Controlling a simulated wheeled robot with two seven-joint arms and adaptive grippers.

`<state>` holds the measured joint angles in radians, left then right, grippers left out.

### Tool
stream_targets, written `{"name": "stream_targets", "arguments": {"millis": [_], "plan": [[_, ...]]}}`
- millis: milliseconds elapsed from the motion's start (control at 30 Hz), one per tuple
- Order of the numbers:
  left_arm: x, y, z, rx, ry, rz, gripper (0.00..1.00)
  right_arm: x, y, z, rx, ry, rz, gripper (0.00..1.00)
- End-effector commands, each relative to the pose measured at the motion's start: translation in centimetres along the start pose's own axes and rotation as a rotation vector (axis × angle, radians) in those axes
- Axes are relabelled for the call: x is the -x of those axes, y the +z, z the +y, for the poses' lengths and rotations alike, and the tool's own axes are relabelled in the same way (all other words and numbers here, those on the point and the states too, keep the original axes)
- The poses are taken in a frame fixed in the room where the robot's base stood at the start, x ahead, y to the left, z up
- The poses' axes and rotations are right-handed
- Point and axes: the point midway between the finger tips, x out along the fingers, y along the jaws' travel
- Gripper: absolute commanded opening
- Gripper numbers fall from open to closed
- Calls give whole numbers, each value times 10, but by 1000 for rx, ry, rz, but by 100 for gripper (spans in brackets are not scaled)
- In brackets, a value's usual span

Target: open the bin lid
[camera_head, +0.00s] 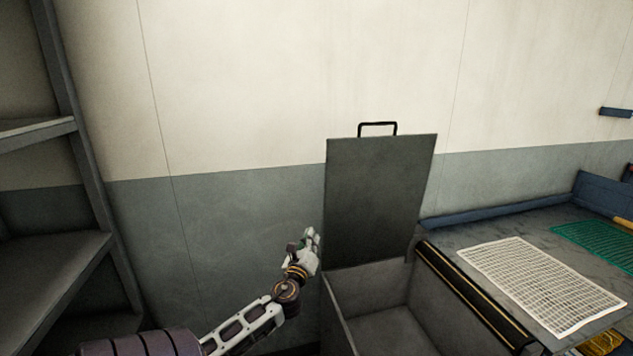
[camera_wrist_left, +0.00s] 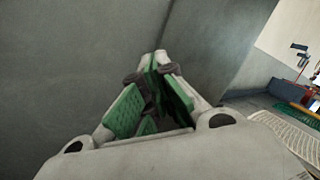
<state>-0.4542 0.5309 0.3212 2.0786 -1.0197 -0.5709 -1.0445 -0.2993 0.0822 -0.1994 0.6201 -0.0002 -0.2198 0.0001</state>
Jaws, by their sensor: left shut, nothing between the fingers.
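The bin (camera_head: 337,306) is a grey box at the lower middle of the head view. Its lid (camera_head: 380,195) stands upright at the back, with a black handle (camera_head: 377,125) on its top edge. The bin's inside shows and looks empty. My left gripper (camera_head: 312,236) is just left of the lid's lower left edge, apart from the handle; I cannot tell if it touches the lid. In the left wrist view the gripper (camera_wrist_left: 158,60) has its fingertips together with nothing between them, and a grey panel (camera_wrist_left: 225,45) is close ahead. My right gripper is not in view.
A workbench (camera_head: 450,232) stands to the right of the bin, with a dark padded front edge, a white net panel (camera_head: 540,283) and a green net (camera_head: 600,243). A grey shelf unit (camera_head: 50,250) is at the left. The wall is behind.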

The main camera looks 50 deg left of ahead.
Motion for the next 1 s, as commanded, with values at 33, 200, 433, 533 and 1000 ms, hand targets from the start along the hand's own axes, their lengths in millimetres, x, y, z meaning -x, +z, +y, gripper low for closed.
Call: {"name": "stream_targets", "arguments": {"millis": [33, 200, 433, 533, 1000], "plan": [[-10, 12, -4, -102, -44, -20, 0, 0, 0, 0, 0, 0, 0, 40], [-37, 44, -18, -478, -178, -82, 0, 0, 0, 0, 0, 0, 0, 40], [-70, 77, -27, -1004, -313, -148, 0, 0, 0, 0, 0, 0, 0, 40], [-84, 89, -25, -1236, -355, -167, 0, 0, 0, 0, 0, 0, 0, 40], [-134, 139, 13, -2077, -445, -142, 0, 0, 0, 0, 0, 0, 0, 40]]}}
